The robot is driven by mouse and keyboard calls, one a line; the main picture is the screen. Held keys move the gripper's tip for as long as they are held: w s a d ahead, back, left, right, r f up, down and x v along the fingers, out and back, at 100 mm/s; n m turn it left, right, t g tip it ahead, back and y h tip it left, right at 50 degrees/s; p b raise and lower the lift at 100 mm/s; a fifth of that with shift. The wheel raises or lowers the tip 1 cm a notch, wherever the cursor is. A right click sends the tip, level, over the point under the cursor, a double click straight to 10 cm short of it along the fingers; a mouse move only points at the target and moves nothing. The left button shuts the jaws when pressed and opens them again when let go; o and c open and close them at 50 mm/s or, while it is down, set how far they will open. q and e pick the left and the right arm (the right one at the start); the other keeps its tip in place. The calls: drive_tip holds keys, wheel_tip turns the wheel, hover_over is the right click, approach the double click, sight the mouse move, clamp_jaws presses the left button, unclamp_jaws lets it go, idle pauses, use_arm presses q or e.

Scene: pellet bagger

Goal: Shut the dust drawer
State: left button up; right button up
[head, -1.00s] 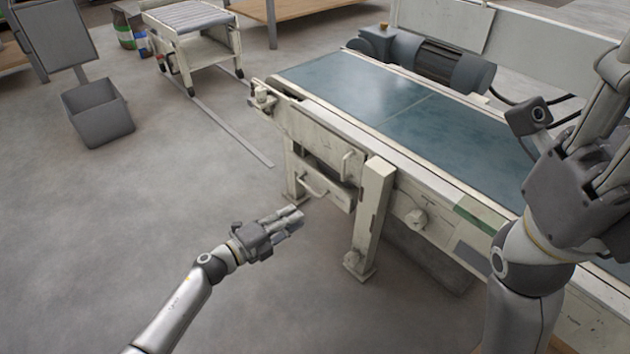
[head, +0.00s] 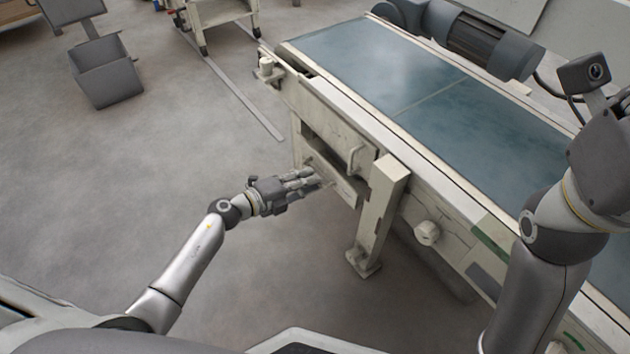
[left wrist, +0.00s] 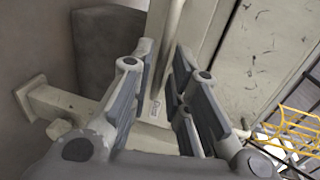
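The dust drawer (head: 347,194) is a cream box low under the near end of the conveyor, left of a support leg. It stands partly out of its opening, with a dark gap above its front. My left gripper (head: 318,181) is at the drawer front, and its fingers cover the handle area in the head view. In the left wrist view, the left gripper's fingers (left wrist: 163,75) are apart, with cream surfaces between and beyond them. I cannot tell whether they touch the drawer. My right gripper's body (head: 603,150) is at the right edge; its fingers are cut off.
The cream support leg (head: 377,220) stands just right of the drawer. The conveyor belt (head: 400,80) lies above, and a white knob (head: 427,232) sticks out from its side. A grey bin (head: 106,75) stands at far left. The floor left of the drawer is clear.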

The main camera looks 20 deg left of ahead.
use_arm(q)
drive_tip(key=shift+b+x, duration=0.35)
drive_tip(key=shift+x, duration=1)
clamp_jaws()
